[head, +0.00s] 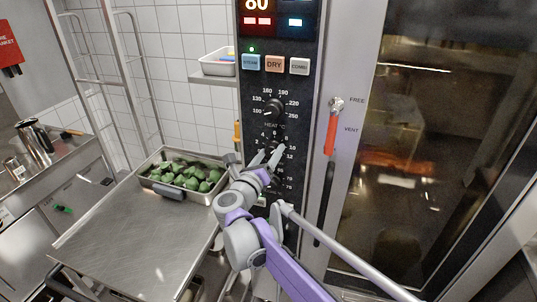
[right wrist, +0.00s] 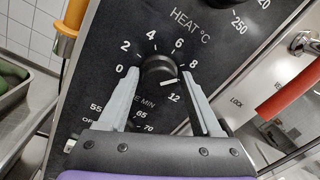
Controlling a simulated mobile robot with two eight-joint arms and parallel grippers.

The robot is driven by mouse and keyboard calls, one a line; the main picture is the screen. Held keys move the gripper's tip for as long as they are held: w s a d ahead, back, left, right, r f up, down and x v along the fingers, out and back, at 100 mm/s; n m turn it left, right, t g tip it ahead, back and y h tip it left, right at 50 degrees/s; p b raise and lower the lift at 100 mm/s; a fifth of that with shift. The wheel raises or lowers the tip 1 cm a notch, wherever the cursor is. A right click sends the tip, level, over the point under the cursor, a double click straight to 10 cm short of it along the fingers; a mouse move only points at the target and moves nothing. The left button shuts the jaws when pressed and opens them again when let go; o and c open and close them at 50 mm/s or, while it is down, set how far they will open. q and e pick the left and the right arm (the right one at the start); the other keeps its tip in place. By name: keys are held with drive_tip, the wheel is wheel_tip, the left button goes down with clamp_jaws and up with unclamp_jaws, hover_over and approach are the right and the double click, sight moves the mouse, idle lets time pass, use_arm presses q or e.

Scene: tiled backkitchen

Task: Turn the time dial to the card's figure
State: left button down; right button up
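The time dial (right wrist: 158,66) is a black knob with a white mark, ringed by minute figures on the black oven panel. The mark is on its lower right side, near the 12; I cannot read its exact setting. In the head view the dial (head: 273,144) is small and partly hidden. My right gripper (right wrist: 161,74) has its fingers spread on either side of the dial, close to it. It also shows in the head view (head: 267,154). I cannot tell whether the fingers touch the knob. The right finger covers part of the scale. No card with a figure is recognisable. My left gripper is out of view.
The heat dial (head: 273,108) is just above. The vent lever with a red handle (head: 331,132) and the glass oven door are to the right. A tray of green vegetables (head: 152,164) stands on a steel table (head: 130,240) to the left. A yellow-handled thing (right wrist: 68,30) hangs beside the panel.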

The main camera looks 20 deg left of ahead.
drive_tip(key=shift+o, duration=1.1)
drive_tip(key=shift+d, duration=0.1)
drive_tip(key=shift+w, duration=0.1)
drive_tip(key=shift+f, duration=0.1)
drive_tip(key=shift+s, duration=0.5)
drive_tip(key=s+a+b, duration=0.1)
drive_tip(key=s, duration=0.8)
drive_tip(key=shift+s, duration=0.4)
drive_tip(key=shift+a+f, duration=0.1)
